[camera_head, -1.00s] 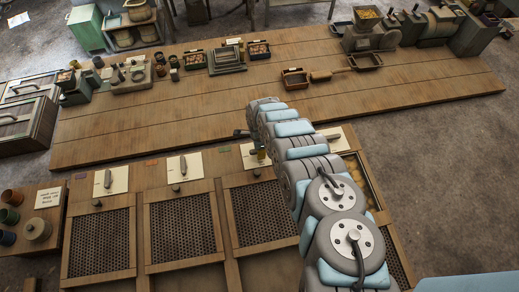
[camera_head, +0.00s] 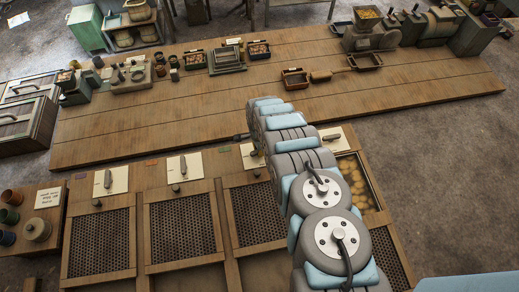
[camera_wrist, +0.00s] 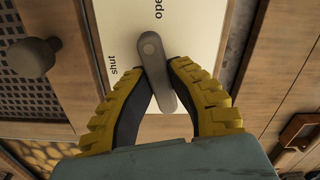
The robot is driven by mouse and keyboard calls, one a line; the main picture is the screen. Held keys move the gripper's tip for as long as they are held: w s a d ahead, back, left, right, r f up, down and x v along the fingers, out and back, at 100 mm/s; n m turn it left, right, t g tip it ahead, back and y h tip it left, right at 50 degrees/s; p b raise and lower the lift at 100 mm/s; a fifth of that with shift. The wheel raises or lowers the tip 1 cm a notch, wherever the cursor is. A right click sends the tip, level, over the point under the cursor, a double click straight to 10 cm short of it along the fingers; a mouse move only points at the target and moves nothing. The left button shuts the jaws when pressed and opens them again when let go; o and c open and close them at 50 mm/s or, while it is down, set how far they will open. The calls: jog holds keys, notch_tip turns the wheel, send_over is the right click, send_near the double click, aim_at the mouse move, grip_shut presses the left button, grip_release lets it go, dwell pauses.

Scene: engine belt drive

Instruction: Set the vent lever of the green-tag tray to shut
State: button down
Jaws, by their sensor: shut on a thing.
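In the wrist view my gripper (camera_wrist: 163,90) has its yellow-and-black fingers closed around a grey vent lever (camera_wrist: 152,52). The lever lies slanted over a white plate (camera_wrist: 105,25). The word "shut" is left of the lever and "open" is above its upper end. In the head view my arm hides the gripper, at the third plate (camera_head: 247,157) from the left. A small tag (camera_head: 224,149) beside that plate looks dark green. The mesh-covered tray (camera_head: 258,214) lies in front of it.
A dark round knob (camera_wrist: 33,57) sits beside the plate. Other plates with levers (camera_head: 108,179) (camera_head: 184,166) are to the left. An uncovered tray with round yellowish things (camera_head: 352,172) is to the right.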

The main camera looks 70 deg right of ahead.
jog(key=n+b, duration=0.1)
jog(key=n, duration=0.2)
jog(key=shift+w+f+n, duration=0.1)
jog(key=shift+f+n, duration=0.05)
jog(key=shift+n, duration=0.25)
jog(key=n+b, duration=0.2)
jog(key=n, duration=0.2)
jog(key=shift+n, duration=0.3)
jog(key=n+b, duration=0.2)
jog(key=n, duration=0.2)
jog(key=shift+n, duration=0.4)
jog(key=shift+n+b, duration=0.6)
jog(key=shift+n, duration=0.5)
jog(key=c, duration=1)
grip_release()
jog(key=shift+o, duration=0.2)
jog(key=shift+r, duration=0.2)
